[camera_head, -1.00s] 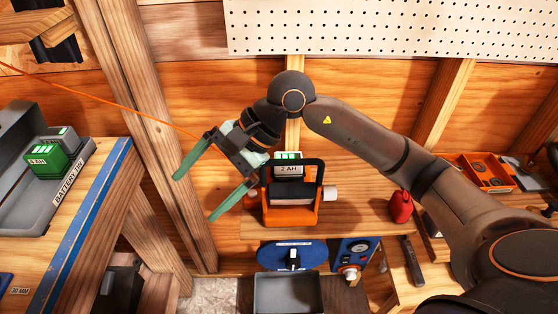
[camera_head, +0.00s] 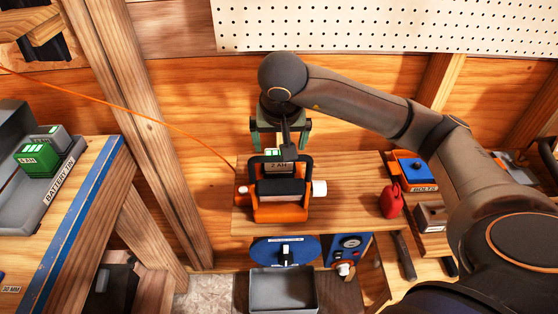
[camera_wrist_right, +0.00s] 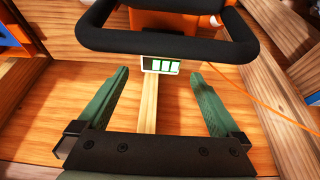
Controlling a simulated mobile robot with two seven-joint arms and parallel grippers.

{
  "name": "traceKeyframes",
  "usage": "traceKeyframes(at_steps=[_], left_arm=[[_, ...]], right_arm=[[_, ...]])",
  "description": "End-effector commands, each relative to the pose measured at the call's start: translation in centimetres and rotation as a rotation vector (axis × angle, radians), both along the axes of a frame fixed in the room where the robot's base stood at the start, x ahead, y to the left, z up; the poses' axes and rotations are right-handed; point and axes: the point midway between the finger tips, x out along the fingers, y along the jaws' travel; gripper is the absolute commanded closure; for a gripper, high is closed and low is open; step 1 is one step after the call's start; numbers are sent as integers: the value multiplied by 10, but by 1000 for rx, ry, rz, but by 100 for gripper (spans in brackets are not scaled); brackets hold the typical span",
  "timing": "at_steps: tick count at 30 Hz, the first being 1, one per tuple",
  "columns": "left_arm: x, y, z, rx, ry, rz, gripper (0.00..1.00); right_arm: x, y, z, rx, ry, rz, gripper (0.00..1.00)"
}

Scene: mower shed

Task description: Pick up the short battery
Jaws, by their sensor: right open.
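A battery marked 2 AH (camera_head: 282,166) stands in an orange tool (camera_head: 281,213) with a black handle, on the wooden bench. Its top with green lights also shows in the right wrist view (camera_wrist_right: 160,65), partly hidden by the handle. My right gripper (camera_head: 281,145) is open and empty above and behind the battery, pointing down. In the right wrist view, its green fingers lie apart on either side of the battery's lit end, not closed on it. My left gripper is not in view.
A green battery (camera_head: 40,158) and a grey one stand in the battery bin (camera_head: 62,178) on the left bench. A black handle (camera_head: 308,172) arches close to the 2 AH battery. A red can (camera_head: 391,201) and a bolts box (camera_head: 412,167) are to the right. An orange cord crosses at left.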

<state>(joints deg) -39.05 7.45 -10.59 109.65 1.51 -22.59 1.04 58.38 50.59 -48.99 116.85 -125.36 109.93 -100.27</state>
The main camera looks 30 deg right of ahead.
Motion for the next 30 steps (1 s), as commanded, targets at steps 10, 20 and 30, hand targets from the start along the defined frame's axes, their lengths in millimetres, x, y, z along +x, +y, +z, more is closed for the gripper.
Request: traceKeyframes(at_steps=[10, 20, 30], left_arm=[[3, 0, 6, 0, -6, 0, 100], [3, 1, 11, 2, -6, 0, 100], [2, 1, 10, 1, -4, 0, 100]], right_arm=[[11, -7, -30, 2, 1, -2, 0], [27, -15, -69, 3, -1, -1, 0], [28, -15, -70, 2, -3, 0, 11]])
